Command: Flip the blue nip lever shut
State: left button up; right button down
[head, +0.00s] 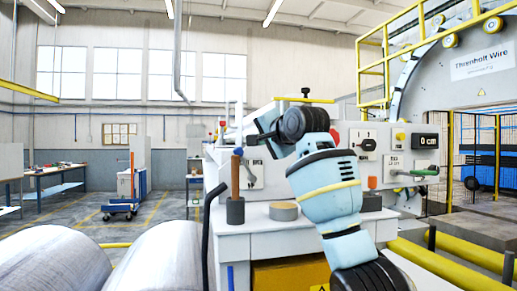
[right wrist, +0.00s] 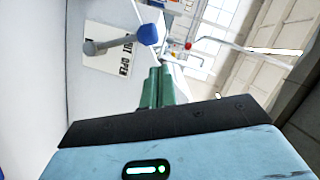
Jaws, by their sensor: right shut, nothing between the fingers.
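The nip lever has a grey arm and a blue knob (right wrist: 148,35). In the right wrist view it stands out in front of a white plate (right wrist: 108,60) lettered SHUT and OPEN, part of the lettering covered. In the head view the blue knob (head: 239,151) shows small, at the upper left of the plate (head: 254,168). My right gripper's green fingers (right wrist: 158,85) are shut and empty, pointing toward the knob with a visible gap. In the head view my right gripper (head: 249,139) is small and dark, near the knob. My left gripper is not in view.
A brown handle (head: 235,175) stands in a grey holder (head: 235,210) on the white bench, beside a tape roll (head: 283,211). Right of my arm are a display (head: 426,142) and a green-handled lever (head: 424,172). Big metal rolls (head: 165,262) lie at lower left.

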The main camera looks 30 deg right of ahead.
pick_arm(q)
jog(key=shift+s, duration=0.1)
pick_arm(e)
jog(key=s+r, duration=0.2)
jog(key=s, duration=0.8)
jog(key=shift+d, duration=0.3)
jog(key=shift+s, duration=0.2)
jog(key=shift+w, duration=0.1)
